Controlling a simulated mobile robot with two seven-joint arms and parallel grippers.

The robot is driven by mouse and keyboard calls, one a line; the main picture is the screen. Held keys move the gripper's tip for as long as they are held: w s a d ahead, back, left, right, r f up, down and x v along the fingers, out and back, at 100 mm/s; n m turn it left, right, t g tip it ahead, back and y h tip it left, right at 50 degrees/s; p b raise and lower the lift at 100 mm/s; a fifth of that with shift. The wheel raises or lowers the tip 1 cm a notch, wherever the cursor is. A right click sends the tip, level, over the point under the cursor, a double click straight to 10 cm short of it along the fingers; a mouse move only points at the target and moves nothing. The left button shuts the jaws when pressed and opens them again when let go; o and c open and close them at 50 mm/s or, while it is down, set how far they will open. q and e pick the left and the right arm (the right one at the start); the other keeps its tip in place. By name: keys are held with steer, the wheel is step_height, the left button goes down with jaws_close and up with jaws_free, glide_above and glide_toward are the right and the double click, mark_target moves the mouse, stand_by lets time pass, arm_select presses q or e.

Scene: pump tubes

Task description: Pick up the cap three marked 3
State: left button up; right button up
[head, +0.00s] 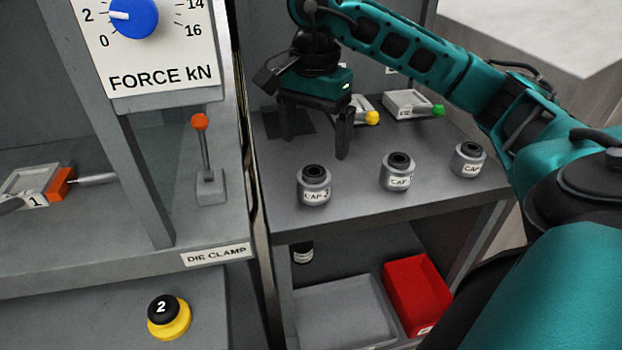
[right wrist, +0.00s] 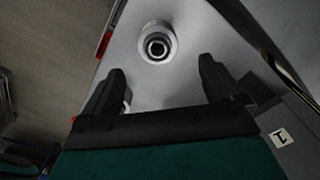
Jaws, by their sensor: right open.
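Three grey caps with black tops stand upright in a row on the grey shelf top (head: 360,208) in the head view: a left cap (head: 314,186), a middle cap (head: 397,173) and a right cap (head: 468,160). Their labels begin with "CAP"; I cannot read the numbers surely. My right gripper (head: 315,148) is open and empty, pointing down above the shelf, behind the left cap. In the right wrist view, one cap (right wrist: 157,43) shows from above, just beyond and between the open fingertips (right wrist: 161,70), apart from them. My left gripper is not in view.
Small blocks with a yellow-tipped part (head: 371,118) and a green-tipped part (head: 437,110) lie behind the caps. A red bin (head: 417,295) and a grey tray (head: 340,310) are below. The die clamp cabinet (head: 185,235) with an orange-knobbed lever (head: 200,122) stands left.

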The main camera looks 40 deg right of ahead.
mark_target(314, 171)
steer(key=f, duration=0.4)
steer(key=f+b, duration=0.1)
steer(key=f, duration=0.4)
steer(key=shift+s+a+f, duration=0.2)
steer(key=shift+f, duration=0.05)
steer(key=c, duration=1.3)
